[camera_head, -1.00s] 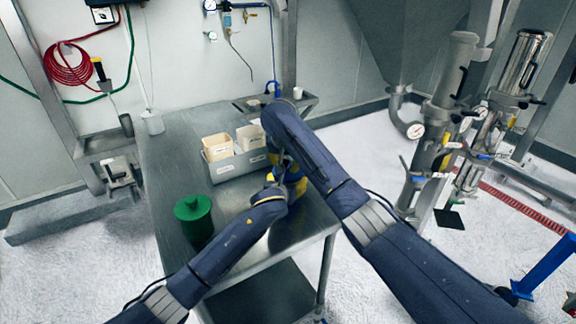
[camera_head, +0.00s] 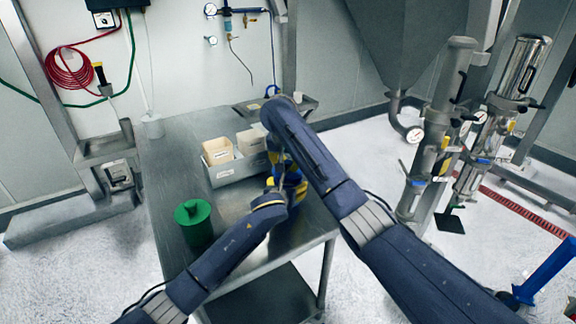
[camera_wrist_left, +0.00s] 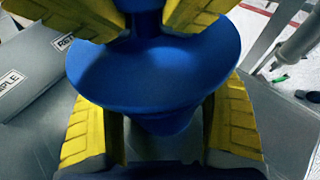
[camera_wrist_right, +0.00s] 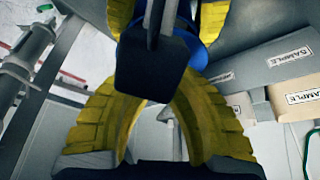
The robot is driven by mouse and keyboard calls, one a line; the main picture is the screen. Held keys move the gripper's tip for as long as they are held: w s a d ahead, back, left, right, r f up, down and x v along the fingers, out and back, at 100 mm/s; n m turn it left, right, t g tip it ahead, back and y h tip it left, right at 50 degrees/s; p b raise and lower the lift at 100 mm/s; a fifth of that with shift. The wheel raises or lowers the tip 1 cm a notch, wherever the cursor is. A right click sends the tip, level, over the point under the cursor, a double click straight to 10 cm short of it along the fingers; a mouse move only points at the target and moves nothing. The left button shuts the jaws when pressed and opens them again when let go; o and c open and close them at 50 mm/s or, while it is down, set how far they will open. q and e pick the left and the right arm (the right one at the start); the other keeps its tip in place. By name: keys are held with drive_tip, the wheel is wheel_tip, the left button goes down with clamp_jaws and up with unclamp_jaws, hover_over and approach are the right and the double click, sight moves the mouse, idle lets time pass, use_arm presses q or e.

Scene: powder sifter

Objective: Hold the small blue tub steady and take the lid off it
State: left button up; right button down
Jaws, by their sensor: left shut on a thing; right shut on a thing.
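The small blue tub (camera_wrist_left: 170,122) is mostly hidden behind my arms in the head view. In the left wrist view my left gripper (camera_wrist_left: 160,135) has its yellow fingers on both sides of the tub's body, shut on it. The tub's wide, round blue lid (camera_wrist_left: 155,75) is above the body. My right gripper (camera_wrist_left: 145,22) comes from above, shut on the lid's knob between its yellow fingers. Blue also shows behind my right gripper's fingers in the right wrist view (camera_wrist_right: 208,28). I cannot tell whether there is a gap between lid and body.
A grey tray (camera_head: 222,178) with two cream containers (camera_head: 217,150) (camera_head: 250,139) stands behind my grippers. The table's right edge is close to my arms.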

sight(288, 162)
drive_tip(key=shift+r, duration=2.05)
use_arm(q)
drive_tip(key=o, duration=1.5)
drive_tip(key=shift+s, duration=0.15)
